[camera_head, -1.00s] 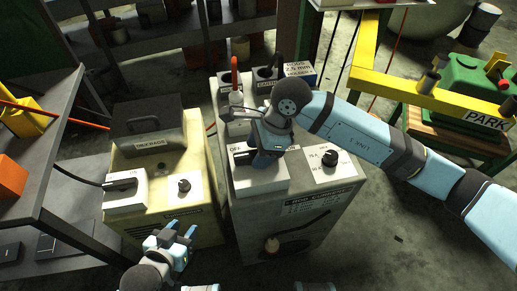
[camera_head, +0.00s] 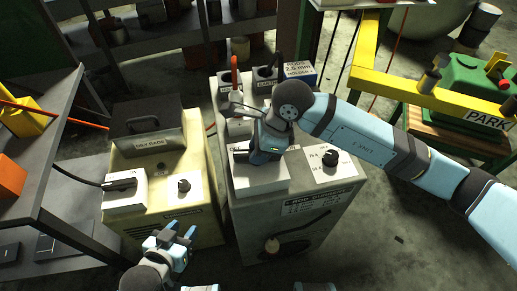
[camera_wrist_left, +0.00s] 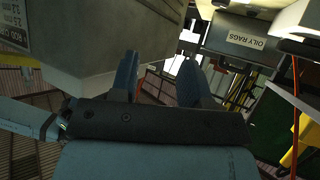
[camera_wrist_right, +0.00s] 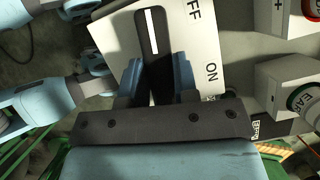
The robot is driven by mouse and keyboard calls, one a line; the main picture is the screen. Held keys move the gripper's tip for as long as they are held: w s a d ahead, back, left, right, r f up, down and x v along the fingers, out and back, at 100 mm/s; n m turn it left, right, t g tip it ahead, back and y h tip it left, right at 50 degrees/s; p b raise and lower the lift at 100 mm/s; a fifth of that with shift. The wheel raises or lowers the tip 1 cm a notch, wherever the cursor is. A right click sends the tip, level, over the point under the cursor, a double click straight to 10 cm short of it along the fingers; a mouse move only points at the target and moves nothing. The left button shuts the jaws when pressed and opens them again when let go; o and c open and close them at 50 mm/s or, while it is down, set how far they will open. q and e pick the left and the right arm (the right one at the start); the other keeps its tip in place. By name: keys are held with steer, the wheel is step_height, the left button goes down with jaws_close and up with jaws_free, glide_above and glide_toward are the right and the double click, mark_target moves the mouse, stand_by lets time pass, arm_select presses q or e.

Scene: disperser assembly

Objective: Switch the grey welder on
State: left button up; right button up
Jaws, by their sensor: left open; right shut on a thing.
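The grey welder (camera_head: 240,215) stands in the middle of the head view. A white switch box (camera_head: 262,180) sits on its top. My right gripper (camera_head: 262,158) is over this box and hides most of its switch. In the right wrist view, the right gripper (camera_wrist_right: 157,80) is shut on the black switch lever (camera_wrist_right: 152,45), which has a white stripe. The box face (camera_wrist_right: 205,45) carries "OFF" and "ON"; the gripped part lies on the ON side. My left gripper (camera_head: 187,233) is open and empty, low in front of the cream machine; it also shows in the left wrist view (camera_wrist_left: 158,80).
The cream machine (camera_head: 165,215), with its own switch box (camera_head: 125,195) and an oily-rags box (camera_head: 147,125), stands left of the grey welder. Cable sockets and a rods box (camera_head: 298,70) are behind my right gripper. A grey shelf (camera_head: 55,150) is at far left.

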steer(key=m+t, duration=0.1)
steer(key=m, duration=0.2)
steer(key=shift+m+b, duration=0.3)
steer(key=shift+b, duration=0.1)
steer(key=m+t+b, duration=0.1)
steer(key=m+t, duration=0.1)
steer(key=m, duration=0.2)
steer(key=shift+s+h, duration=0.1)
steer(key=shift+h, duration=0.3)
steer(key=m+t+h, duration=0.1)
steer(key=m, duration=0.3)
steer(key=shift+a+m+b, duration=0.1)
steer(key=shift+m+b, duration=0.3)
arm_select(q)
steer(key=shift+w+d+f, duration=0.1)
steer(key=shift+d+f, duration=0.05)
steer(key=shift+d, duration=0.1)
arm_select(e)
steer(key=shift+m+h, duration=0.8)
steer(key=shift+m, duration=0.8)
steer(key=shift+m+t, duration=0.3)
steer(key=o, duration=0.9)
